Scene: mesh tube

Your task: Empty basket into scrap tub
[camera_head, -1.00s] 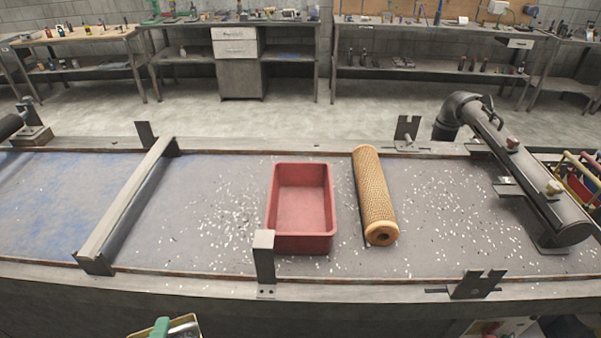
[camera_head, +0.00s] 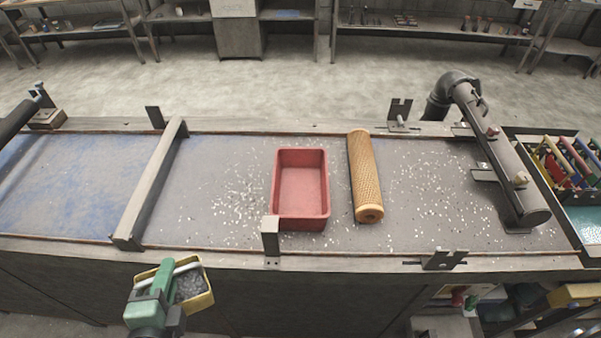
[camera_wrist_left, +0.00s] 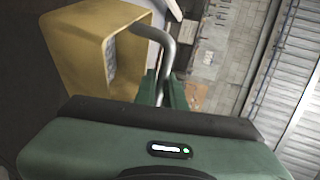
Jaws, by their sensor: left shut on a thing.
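A yellow basket (camera_head: 203,299) with a pale bar handle (camera_head: 187,265) holds dark grey bits, in front of the bench at the lower left of the head view. My green left gripper (camera_head: 165,282) is shut on the handle. In the left wrist view the basket (camera_wrist_left: 75,50) is at the upper left, with its grey handle (camera_wrist_left: 165,45) at my left gripper (camera_wrist_left: 163,92). A red tub (camera_head: 301,187), seemingly the scrap tub, stands on the bench and looks empty inside. My right gripper is not in view.
A tan mesh tube (camera_head: 364,180) lies right of the tub. A metal crossbar (camera_head: 152,185) spans the bench at left, and a grey pipe arm (camera_head: 500,165) stands at right. A small upright bracket (camera_head: 270,238) is at the tub's near left corner. Pale chips litter the bench top.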

